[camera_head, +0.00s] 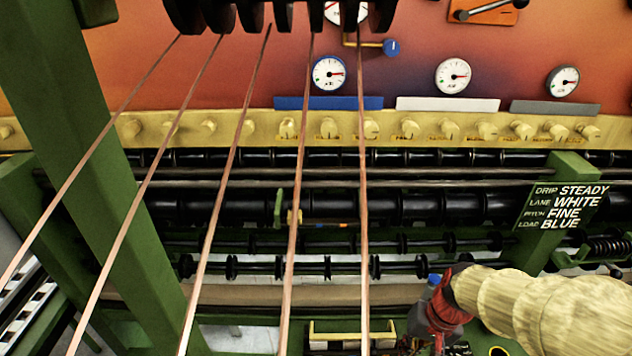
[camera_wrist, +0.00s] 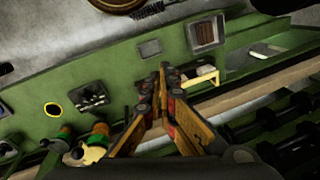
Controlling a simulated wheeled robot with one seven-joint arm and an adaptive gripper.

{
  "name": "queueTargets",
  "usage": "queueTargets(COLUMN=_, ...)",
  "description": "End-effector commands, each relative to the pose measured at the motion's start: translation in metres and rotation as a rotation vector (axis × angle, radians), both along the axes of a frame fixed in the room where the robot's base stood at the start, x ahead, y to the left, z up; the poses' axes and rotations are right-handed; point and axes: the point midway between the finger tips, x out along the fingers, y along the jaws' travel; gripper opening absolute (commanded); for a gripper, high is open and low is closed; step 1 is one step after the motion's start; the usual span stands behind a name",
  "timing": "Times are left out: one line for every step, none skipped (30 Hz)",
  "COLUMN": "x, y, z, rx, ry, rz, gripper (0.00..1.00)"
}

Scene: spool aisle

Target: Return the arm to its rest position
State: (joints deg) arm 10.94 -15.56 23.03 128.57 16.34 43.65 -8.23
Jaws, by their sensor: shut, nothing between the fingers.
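My gripper (camera_wrist: 163,72) shows in the middle of the wrist view. Its orange-brown fingers come together at the tips, with nothing between them. It is over a green panel (camera_wrist: 125,65); I cannot tell how far above. In the head view my pale, wood-textured arm (camera_head: 545,305) reaches in from the lower right, with a dark red part at its left end. The fingers themselves are not clear there.
Several copper strands (camera_head: 300,170) cross in front of the head camera beside a green post (camera_head: 95,170). Black rollers (camera_head: 400,208) run across behind. A lettered green sign (camera_head: 562,206) stands above my arm. A pale-handled holder (camera_wrist: 200,77) lies close right of the fingertips.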

Motion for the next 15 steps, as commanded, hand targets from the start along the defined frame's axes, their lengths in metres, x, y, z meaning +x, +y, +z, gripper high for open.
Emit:
queueTargets(x=-0.009, y=0.001, z=0.009, rx=-0.029, ry=-0.026, rz=0.019, gripper=0.00)
queueTargets(x=-0.015, y=0.000, z=0.016, rx=-0.047, ry=-0.038, rz=0.030, gripper=0.00)
queueTargets(x=-0.024, y=-0.001, z=0.025, rx=-0.076, ry=-0.059, rz=0.042, gripper=0.00)
queueTargets(x=-0.030, y=-0.001, z=0.031, rx=-0.095, ry=-0.076, rz=0.053, gripper=0.00)
queueTargets(x=-0.036, y=-0.002, z=0.037, rx=-0.116, ry=-0.096, rz=0.064, gripper=0.00)
queueTargets(x=-0.044, y=-0.003, z=0.045, rx=-0.143, ry=-0.123, rz=0.078, gripper=0.00)
queueTargets(x=-0.049, y=-0.003, z=0.050, rx=-0.163, ry=-0.149, rz=0.091, gripper=0.00)
queueTargets(x=-0.054, y=-0.004, z=0.055, rx=-0.181, ry=-0.175, rz=0.104, gripper=0.00)
queueTargets(x=-0.059, y=-0.004, z=0.062, rx=-0.203, ry=-0.210, rz=0.121, gripper=0.00)
queueTargets(x=-0.062, y=-0.004, z=0.067, rx=-0.218, ry=-0.240, rz=0.136, gripper=0.00)
queueTargets(x=-0.065, y=-0.003, z=0.071, rx=-0.230, ry=-0.269, rz=0.148, gripper=0.00)
queueTargets(x=-0.067, y=-0.002, z=0.077, rx=-0.244, ry=-0.309, rz=0.161, gripper=0.00)
queueTargets(x=-0.069, y=-0.001, z=0.081, rx=-0.250, ry=-0.338, rz=0.168, gripper=0.00)
queueTargets(x=-0.070, y=0.001, z=0.085, rx=-0.252, ry=-0.364, rz=0.173, gripper=0.00)
queueTargets(x=-0.071, y=0.004, z=0.090, rx=-0.254, ry=-0.394, rz=0.179, gripper=0.00)
